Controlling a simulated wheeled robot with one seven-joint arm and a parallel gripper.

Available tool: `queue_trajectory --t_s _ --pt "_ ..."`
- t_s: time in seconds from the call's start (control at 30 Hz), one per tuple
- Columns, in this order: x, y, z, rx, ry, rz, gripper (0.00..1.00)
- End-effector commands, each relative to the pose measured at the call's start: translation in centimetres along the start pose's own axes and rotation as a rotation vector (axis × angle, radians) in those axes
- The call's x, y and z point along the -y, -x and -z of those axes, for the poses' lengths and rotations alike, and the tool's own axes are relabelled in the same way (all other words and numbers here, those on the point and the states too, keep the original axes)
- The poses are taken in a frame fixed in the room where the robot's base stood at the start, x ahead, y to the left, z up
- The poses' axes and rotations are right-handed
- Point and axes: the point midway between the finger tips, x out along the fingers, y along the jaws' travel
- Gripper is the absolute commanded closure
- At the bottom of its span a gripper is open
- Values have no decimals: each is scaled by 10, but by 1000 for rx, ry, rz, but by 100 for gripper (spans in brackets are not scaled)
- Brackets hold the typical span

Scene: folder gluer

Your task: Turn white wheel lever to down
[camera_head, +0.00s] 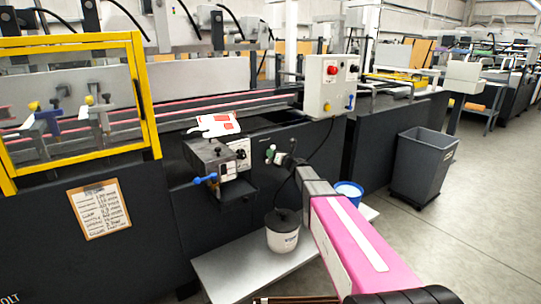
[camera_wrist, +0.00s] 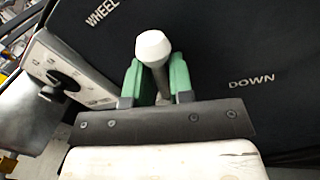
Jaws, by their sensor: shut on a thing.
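The wheel lever (camera_wrist: 152,46) has a white rounded knob on a thin shaft and stands out from a dark panel in the wrist view. The word WHEEL is at upper left of it, the word DOWN to its right. The knob points up in that picture, between the two words. My gripper (camera_wrist: 160,88) has green fingers, one on each side of the shaft below the knob, shut on the lever. In the head view my gripper (camera_head: 278,157) is at the dark machine front, at the end of my pink arm. The lever's base is hidden behind my gripper.
A dark box with a blue-handled lever (camera_head: 206,180) juts from the machine left of my gripper. A lidded pot (camera_head: 283,236) stands on a low grey platform (camera_head: 232,272) below. A blue-rimmed bucket (camera_head: 349,190) and a grey bin (camera_head: 421,166) are at right. A control box (camera_head: 319,98) is above.

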Motion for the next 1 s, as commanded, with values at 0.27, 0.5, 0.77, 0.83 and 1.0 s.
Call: queue_trajectory --t_s 0.27,0.5,0.77,0.83,1.0 --pt "12 2 2 51 -258 1 100" --pt "22 4 7 96 -483 1 100" --pt "31 6 14 143 -721 0 100" --pt "33 7 15 156 -782 0 100" --pt "37 8 20 182 -911 2 100"
